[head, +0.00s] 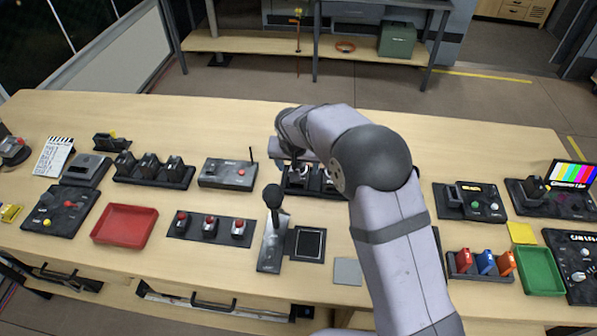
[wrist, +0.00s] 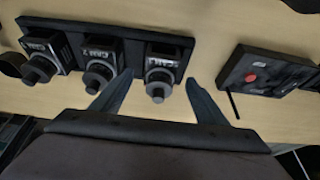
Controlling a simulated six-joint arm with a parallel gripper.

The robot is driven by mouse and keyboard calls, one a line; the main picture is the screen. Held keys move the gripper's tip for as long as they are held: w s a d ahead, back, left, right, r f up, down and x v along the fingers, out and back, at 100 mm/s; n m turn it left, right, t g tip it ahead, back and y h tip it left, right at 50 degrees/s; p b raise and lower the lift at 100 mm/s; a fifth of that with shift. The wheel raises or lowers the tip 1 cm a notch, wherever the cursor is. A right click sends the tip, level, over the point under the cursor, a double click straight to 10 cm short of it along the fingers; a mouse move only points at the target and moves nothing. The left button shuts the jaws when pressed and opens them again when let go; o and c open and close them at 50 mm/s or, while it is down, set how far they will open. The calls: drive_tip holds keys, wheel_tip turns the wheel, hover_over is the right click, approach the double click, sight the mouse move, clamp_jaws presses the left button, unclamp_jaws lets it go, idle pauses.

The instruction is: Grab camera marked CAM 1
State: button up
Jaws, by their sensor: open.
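Three black cameras stand in a dark rack, seen in the wrist view (wrist: 110,30) and, partly behind my arm, in the head view (head: 295,190). In the wrist view, the right camera (wrist: 162,62) has a label starting CAM; its digit is blurred and may be 1. The middle camera (wrist: 100,58) seems to read CAM 7. The left camera (wrist: 42,58) has a label too blurred to read. My gripper (wrist: 158,80) is open and empty, its fingers spread to either side of the right camera's lens. I cannot tell whether they touch it.
A control box with a red button (wrist: 265,72) and a stick stands beside the rack. In the head view, a second rack of black devices (head: 152,172), a red tray (head: 124,225) and red-button switches (head: 210,228) stand left. A green tray (head: 541,272) is at right.

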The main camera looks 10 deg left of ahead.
drive_tip(key=shift+p+x, duration=0.5)
drive_tip(key=shift+x, duration=1.05)
drive_tip(key=c, duration=1.3)
drive_tip(key=shift+a+r, duration=0.1)
drive_tip(key=shift+r, duration=0.05)
drive_tip(key=shift+c, duration=1.3)
drive_tip(key=shift+w, duration=0.1)
